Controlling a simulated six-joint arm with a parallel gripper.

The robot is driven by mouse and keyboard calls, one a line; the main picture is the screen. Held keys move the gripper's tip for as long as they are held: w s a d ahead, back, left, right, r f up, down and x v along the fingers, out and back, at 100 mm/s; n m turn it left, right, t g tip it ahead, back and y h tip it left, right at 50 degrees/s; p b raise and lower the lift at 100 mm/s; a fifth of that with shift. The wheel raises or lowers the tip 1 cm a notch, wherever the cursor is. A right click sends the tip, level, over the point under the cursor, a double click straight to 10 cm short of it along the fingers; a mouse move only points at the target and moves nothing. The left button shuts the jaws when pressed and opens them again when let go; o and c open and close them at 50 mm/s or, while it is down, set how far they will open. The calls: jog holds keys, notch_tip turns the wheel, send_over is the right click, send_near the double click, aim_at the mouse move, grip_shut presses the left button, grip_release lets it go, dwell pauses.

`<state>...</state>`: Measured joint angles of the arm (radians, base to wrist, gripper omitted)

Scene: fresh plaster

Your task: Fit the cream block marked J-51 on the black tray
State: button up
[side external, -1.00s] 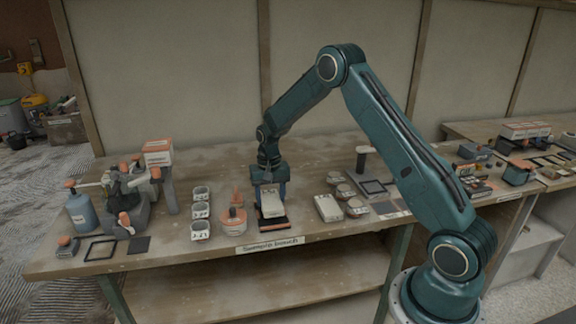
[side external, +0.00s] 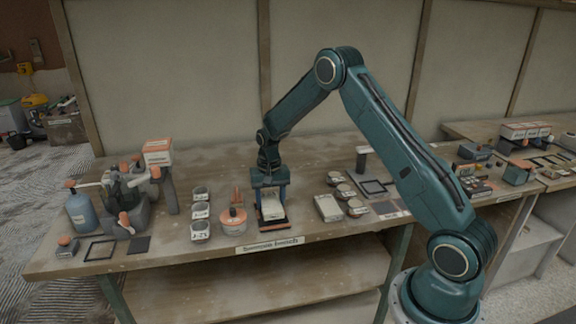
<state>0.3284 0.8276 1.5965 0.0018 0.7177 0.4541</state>
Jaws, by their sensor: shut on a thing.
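A cream block (side external: 272,206) sits between the blue fingers of my gripper (side external: 271,194), at the front middle of the bench. My gripper points down and is shut on this block. The black tray (side external: 272,226) shows as a dark rim below and around the block. The block looks level and low at the tray; I cannot tell whether it touches the tray floor. No mark on the block can be read from here. A second cream block (side external: 328,208) lies on the bench to the right, clear of my gripper.
Several round lidded pots (side external: 346,191) and a dark square frame (side external: 374,187) lie to the right. The bench behind my gripper is mostly clear.

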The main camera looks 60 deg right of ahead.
jog(key=shift+f, duration=0.85)
dwell(0.7)
jog(key=o, duration=1.4)
jog(key=shift+r, duration=0.1)
jog(key=shift+r, duration=3.4)
